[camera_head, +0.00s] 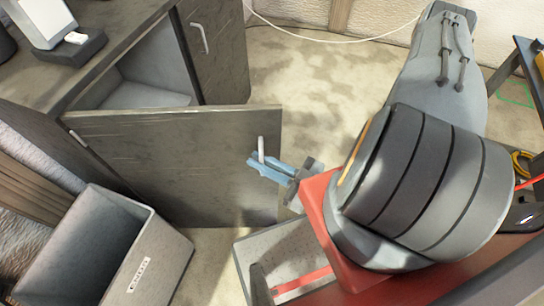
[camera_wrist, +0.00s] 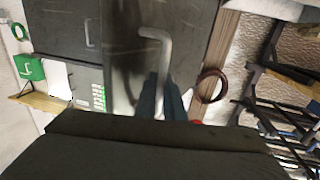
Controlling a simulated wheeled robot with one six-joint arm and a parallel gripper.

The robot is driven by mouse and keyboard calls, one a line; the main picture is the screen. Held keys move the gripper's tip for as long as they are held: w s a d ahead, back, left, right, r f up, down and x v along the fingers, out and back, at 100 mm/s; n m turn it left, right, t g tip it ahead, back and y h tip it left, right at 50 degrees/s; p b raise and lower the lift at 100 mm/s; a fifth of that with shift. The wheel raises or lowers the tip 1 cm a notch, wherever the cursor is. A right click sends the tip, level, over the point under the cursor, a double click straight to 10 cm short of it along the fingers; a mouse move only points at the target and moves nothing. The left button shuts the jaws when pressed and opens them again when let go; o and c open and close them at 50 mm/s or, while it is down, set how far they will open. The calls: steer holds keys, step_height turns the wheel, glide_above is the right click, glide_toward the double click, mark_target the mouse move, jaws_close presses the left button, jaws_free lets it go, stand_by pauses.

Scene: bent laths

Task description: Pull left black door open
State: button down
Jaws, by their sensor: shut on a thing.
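The left black door (camera_head: 175,165) stands swung open from the dark cabinet in the head view, hinged at its left edge. The pale interior of the cabinet shows behind it. Its light bar handle (camera_head: 261,150) is near the door's upper right corner. My gripper (camera_head: 256,163) has its blue fingers shut on this handle. In the wrist view the handle (camera_wrist: 156,36) rises above the blue fingers (camera_wrist: 161,98), and its lower part is hidden between them.
A grey open bin (camera_head: 150,262) stands in front of the door at lower left. The closed right door (camera_head: 212,50) has its own handle. A small device (camera_head: 62,40) sits on the cabinet top. Bare floor (camera_head: 300,85) lies beyond the open door.

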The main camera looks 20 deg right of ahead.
steer(key=shift+s+a, duration=0.15)
steer(key=shift+s, duration=0.05)
steer(key=c, duration=1.8)
jaws_free()
steer(key=shift+w+d, duration=0.1)
steer(key=shift+d, duration=0.15)
steer(key=shift+c, duration=0.2)
steer(key=shift+d, duration=0.15)
steer(key=p+v, duration=0.2)
steer(key=v, duration=0.5)
steer(key=shift+s, duration=0.35)
